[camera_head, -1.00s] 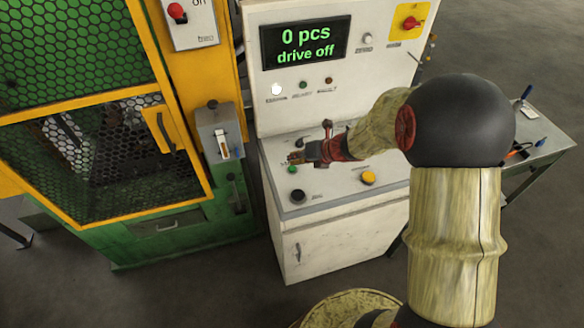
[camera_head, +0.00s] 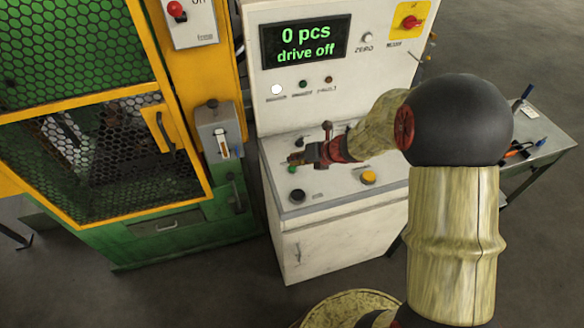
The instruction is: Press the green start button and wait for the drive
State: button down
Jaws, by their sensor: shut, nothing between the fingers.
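The green start button (camera_head: 292,169) sits on the sloped top of the white control console (camera_head: 340,250), at its left side. My gripper (camera_head: 289,159) is shut and empty. In the picture its fingertips lie just above the green button; whether they touch it I cannot tell. The display (camera_head: 305,43) on the upright panel reads "0 pcs" and "drive off". A white lamp (camera_head: 277,89) below the display is lit; the small green lamp (camera_head: 303,84) and the red-brown lamp (camera_head: 329,79) look dark.
A black button (camera_head: 297,195) and a yellow button (camera_head: 368,178) are on the console top. The green machine with a yellow mesh door (camera_head: 105,160) is at left. A side table (camera_head: 535,140) with tools is at right.

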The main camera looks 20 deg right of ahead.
jog(key=shift+f+b, duration=0.3)
jog(key=shift+f, duration=0.15)
dwell(0.6)
dwell(0.4)
jog(key=shift+r+p, duration=0.9)
notch_tip(320, 180, up, 5)
jog(key=p, duration=0.5)
dwell(0.6)
